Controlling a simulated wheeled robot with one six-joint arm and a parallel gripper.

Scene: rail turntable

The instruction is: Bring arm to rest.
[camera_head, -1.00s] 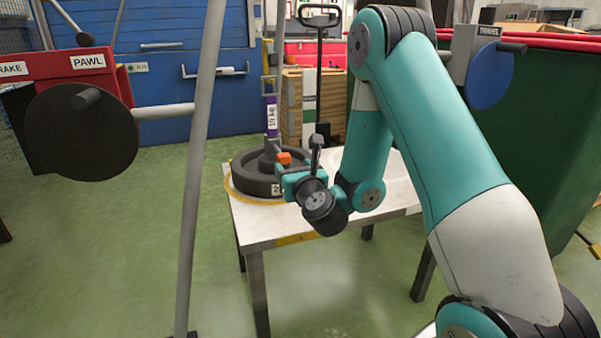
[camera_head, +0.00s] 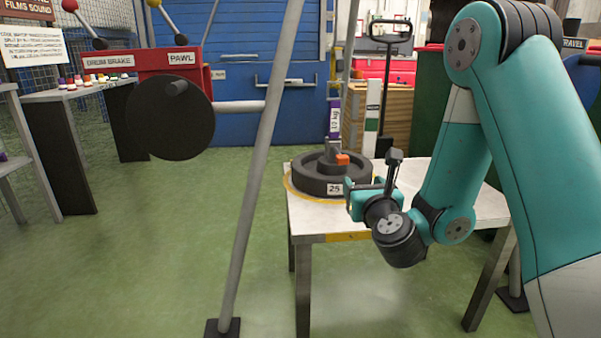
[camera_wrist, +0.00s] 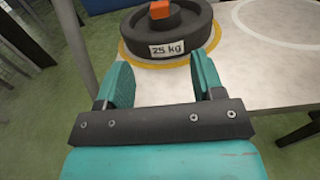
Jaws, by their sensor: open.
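My arm is teal and grey and reaches in from the right in the head view. My gripper (camera_head: 352,193) is near the front edge of the white table (camera_head: 440,205), in front of a dark round 25 kg weight (camera_head: 322,182). In the wrist view my gripper (camera_wrist: 160,85) has its two teal fingers wide apart with nothing between them. The weight (camera_wrist: 180,38) lies beyond the fingertips, apart from them, inside a yellow ring on the table. An orange block (camera_head: 342,160) is on top of the weight.
A slanted grey pole (camera_head: 260,165) stands left of the table. A red box (camera_head: 140,75) marked DRUM BRAKE and PAWL has a black disc (camera_head: 170,118) in front. Green floor (camera_head: 150,260) is clear between.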

